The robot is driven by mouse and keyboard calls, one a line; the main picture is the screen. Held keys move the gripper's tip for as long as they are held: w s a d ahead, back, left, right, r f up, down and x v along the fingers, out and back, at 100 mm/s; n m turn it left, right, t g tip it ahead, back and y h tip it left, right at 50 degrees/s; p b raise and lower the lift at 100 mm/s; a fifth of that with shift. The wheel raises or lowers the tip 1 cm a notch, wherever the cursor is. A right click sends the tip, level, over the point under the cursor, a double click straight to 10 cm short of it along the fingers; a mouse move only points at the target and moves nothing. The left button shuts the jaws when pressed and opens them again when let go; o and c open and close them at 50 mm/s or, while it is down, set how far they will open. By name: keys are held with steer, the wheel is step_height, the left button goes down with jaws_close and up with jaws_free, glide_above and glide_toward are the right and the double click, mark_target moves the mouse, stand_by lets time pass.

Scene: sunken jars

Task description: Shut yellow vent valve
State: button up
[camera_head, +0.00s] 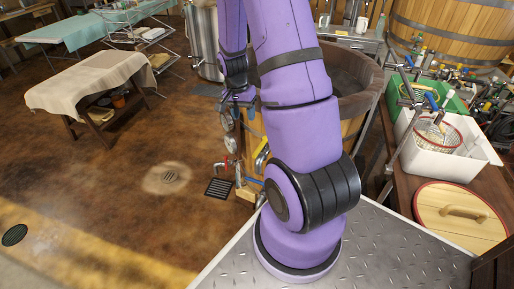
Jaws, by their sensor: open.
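The yellow valve handle (262,157) shows just left of my purple arm, low on the side of a wooden tub (357,116). It looks tilted, and my arm hides part of the fitting around it. My gripper (238,98) is dark and small in the picture, above and left of the yellow handle and apart from it. It is open, and I see nothing held in it. My arm covers much of the tub's front.
A floor grate (218,188) lies below. A white bin (440,148) and round wooden lid (462,212) stand right. The brown floor at left is mostly clear.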

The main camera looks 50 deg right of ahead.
steer(key=m, duration=0.1)
glide_toward(257, 149)
steer(key=shift+g, duration=0.4)
steer(key=f, duration=0.6)
steer(key=s+f, duration=0.1)
steer(key=f, duration=0.2)
steer(key=shift+d+f, duration=0.15)
steer(key=shift+d, duration=0.2)
jaws_close()
